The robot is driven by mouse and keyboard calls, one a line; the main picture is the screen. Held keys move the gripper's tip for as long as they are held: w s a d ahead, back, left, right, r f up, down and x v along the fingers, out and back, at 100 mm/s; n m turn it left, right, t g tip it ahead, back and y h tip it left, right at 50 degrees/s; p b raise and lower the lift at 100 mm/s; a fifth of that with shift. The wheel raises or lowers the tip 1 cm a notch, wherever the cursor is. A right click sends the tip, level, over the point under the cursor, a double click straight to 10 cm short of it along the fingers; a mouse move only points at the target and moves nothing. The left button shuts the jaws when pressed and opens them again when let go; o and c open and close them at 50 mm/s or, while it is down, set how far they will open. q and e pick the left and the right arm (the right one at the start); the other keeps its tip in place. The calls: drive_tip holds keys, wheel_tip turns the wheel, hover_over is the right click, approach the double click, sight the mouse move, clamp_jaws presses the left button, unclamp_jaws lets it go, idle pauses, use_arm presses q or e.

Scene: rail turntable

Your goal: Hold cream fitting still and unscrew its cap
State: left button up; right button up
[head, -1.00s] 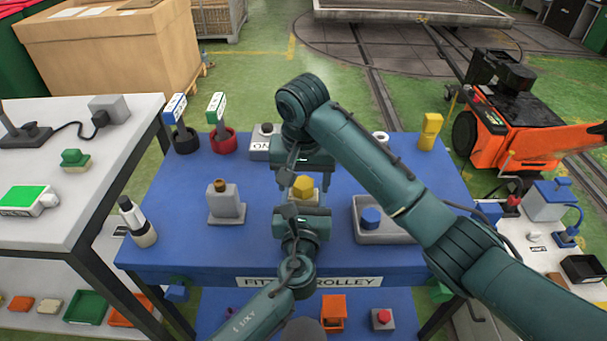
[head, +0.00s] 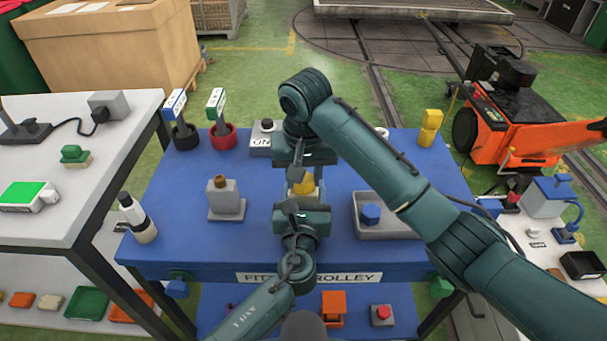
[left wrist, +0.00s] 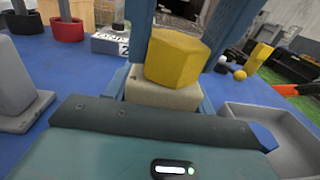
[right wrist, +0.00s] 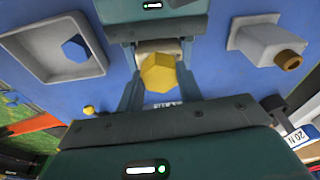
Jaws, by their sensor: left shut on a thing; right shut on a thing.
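The cream fitting (left wrist: 163,95) is a pale block with a faceted yellow cap (left wrist: 177,58) on top, standing over the blue trolley top. My left gripper (head: 301,207) is shut on the cream fitting, its fingers on either side of the block in the left wrist view. My right gripper (head: 303,178) comes from the far side and above and is shut on the yellow cap, which shows between its fingers in the right wrist view (right wrist: 159,73). In the head view both grippers hide much of the fitting. The cap sits on the fitting with no clear gap.
A grey fitting with a brown cap (head: 226,201) stands to the left. A grey tray (head: 390,230) holding a blue hexagonal piece (head: 370,214) is to the right. Red (head: 223,139) and black (head: 185,138) holders stand at the back left. A yellow part (head: 430,128) stands at the back right.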

drive_tip(key=n, duration=0.4)
drive_tip(key=shift+y, duration=0.3)
drive_tip(key=shift+n, duration=0.4)
drive_tip(key=n, duration=0.4)
drive_tip(key=shift+d+g+y, duration=0.1)
drive_tip(key=shift+g+y, duration=0.2)
drive_tip(key=shift+n, duration=0.8)
drive_tip(key=n, duration=0.2)
drive_tip(key=shift+w+n+g, duration=0.1)
drive_tip(key=shift+n+g, duration=0.2)
drive_tip(key=n, duration=0.3)
drive_tip(key=shift+g, duration=0.3)
